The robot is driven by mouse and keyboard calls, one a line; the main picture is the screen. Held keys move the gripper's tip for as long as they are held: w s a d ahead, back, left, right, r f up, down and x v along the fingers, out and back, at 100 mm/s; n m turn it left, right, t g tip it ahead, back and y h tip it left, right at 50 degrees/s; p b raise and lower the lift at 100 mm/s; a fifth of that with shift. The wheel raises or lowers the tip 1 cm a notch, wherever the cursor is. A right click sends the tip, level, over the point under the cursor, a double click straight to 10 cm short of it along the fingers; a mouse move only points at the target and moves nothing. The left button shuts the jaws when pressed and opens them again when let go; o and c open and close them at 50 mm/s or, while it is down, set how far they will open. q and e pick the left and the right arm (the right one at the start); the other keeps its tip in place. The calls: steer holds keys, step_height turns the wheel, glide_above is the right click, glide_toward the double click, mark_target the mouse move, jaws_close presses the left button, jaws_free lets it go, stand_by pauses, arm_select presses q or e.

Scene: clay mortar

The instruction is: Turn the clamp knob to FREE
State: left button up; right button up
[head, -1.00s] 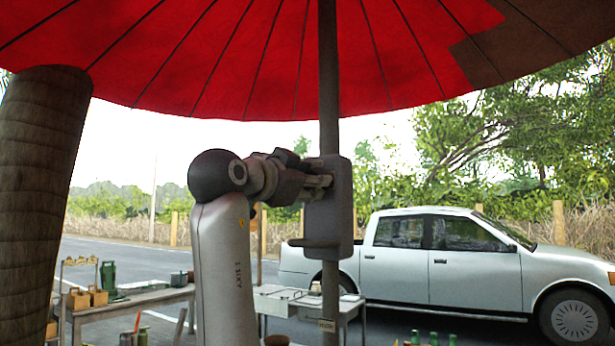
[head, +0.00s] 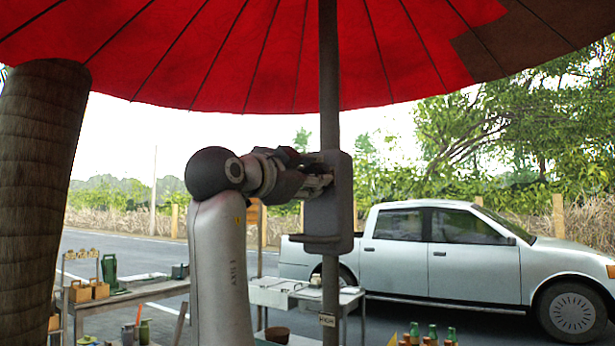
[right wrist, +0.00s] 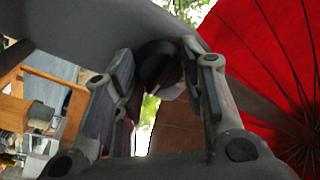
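The clamp is a dark grey plate with a ledge (head: 338,200) on the umbrella pole (head: 329,70). My arm comes up from below, and its gripper (head: 322,178) points right, with the fingertips at the clamp's left side. In the right wrist view, the two fingers of my right gripper (right wrist: 163,62) stand apart on either side of a dark, rounded knob (right wrist: 157,64). The knob fills most of the gap between the fingertips; whether the pads press on it is unclear. No FREE mark or pointer is readable. My left gripper is not in view.
The red umbrella canopy (head: 270,60) hangs above. A thick brown post (head: 38,200) stands at the left. Worktables with pots and crates (head: 150,293) lie below. A silver pickup (head: 440,260) is parked behind. The air around the clamp looks clear.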

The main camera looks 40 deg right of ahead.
steer(key=shift+o, duration=1.4)
steer(key=v, duration=1.2)
steer(key=shift+s, duration=0.1)
